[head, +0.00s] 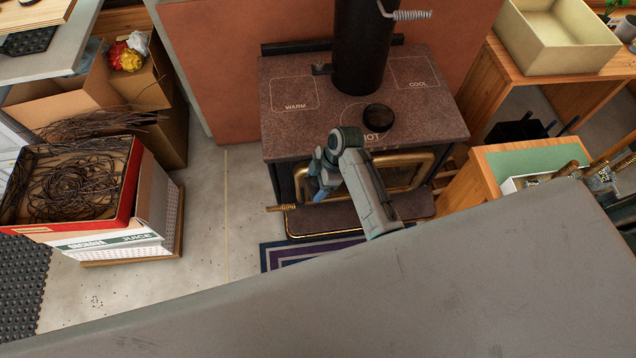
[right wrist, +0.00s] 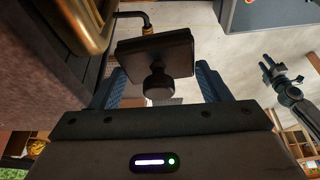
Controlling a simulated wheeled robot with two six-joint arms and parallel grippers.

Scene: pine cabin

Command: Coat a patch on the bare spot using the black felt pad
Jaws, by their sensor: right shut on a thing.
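My right gripper (head: 318,190) is low in front of the stove (head: 370,80), near its brass-trimmed door (head: 415,172). In the right wrist view my right gripper (right wrist: 160,88) is shut on the black felt pad (right wrist: 155,52), with its round knob between the blue fingers. The pad's flat square plate is tilted, beyond the fingertips. In the head view I cannot make out the pad. A small dark arm end, seemingly my left gripper (right wrist: 280,75), shows at the right of the wrist view, its jaws unclear. I cannot make out the bare spot.
A round black item (head: 379,115) sits on the stove top, before the stovepipe (head: 362,45). A brass handle (head: 281,208) sticks out left of the stove. A crate of twigs (head: 150,200) stands at left. A wooden side table (head: 480,180) stands at right. Floor between crate and stove is clear.

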